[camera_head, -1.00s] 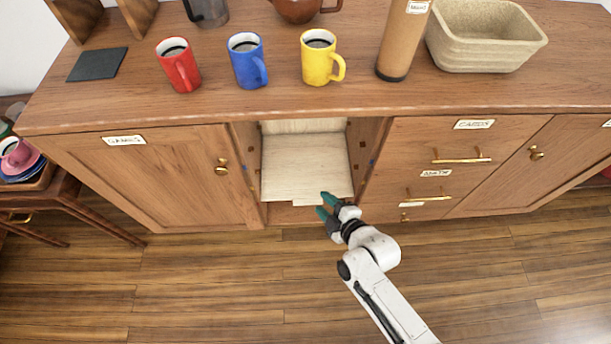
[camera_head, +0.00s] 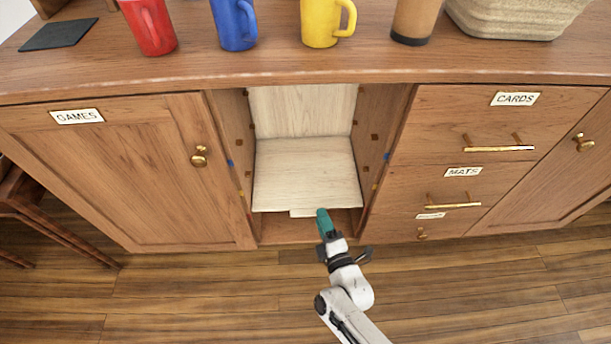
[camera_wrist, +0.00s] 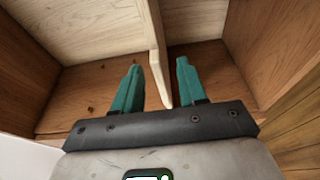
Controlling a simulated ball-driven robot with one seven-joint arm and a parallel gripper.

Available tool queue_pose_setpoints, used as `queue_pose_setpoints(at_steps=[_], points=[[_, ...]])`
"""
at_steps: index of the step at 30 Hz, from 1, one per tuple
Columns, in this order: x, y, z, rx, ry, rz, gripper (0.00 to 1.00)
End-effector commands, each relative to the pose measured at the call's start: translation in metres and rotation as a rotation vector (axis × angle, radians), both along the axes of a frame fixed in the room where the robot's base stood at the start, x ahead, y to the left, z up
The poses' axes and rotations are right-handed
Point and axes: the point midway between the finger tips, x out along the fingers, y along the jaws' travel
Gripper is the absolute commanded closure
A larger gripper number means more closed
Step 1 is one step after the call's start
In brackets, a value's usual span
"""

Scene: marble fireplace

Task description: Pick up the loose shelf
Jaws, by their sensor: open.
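The loose shelf (camera_head: 305,175) is a pale wooden board lying in the open middle bay of the cabinet (camera_head: 120,165), with a narrow lip along its front edge. My gripper (camera_head: 323,214) is at this front edge, right of its middle, with teal fingers pointing into the bay. In the wrist view my gripper (camera_wrist: 159,66) is open, and the shelf's thin edge (camera_wrist: 158,62) runs into the gap between the two fingers. The edge looks nearer the right finger; I cannot tell whether it touches. In the head view one finger mostly hides the other.
Bay side walls stand close on both sides and carry small coloured marks. The GAMES door (camera_head: 110,170) is left; drawers with brass handles (camera_head: 497,148) are right. Red (camera_head: 150,25), blue (camera_head: 233,25) and yellow (camera_head: 321,22) mugs stand on top. The floor in front is clear.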

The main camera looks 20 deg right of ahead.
Motion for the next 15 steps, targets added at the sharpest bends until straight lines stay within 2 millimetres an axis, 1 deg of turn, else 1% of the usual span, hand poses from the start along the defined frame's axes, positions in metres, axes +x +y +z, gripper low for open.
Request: queue_pose_setpoints(at_steps=[1, 3, 10, 15], points=[[0.007, 0.0, -0.004, 0.001, -0.001, -0.002, 0.58], [0.013, 0.0, -0.003, 0.002, 0.0, -0.001, 0.58], [0.026, 0.0, -0.002, 0.001, 0.0, 0.0, 0.58], [0.047, -0.002, -0.002, 0.004, -0.002, -0.001, 0.58]])
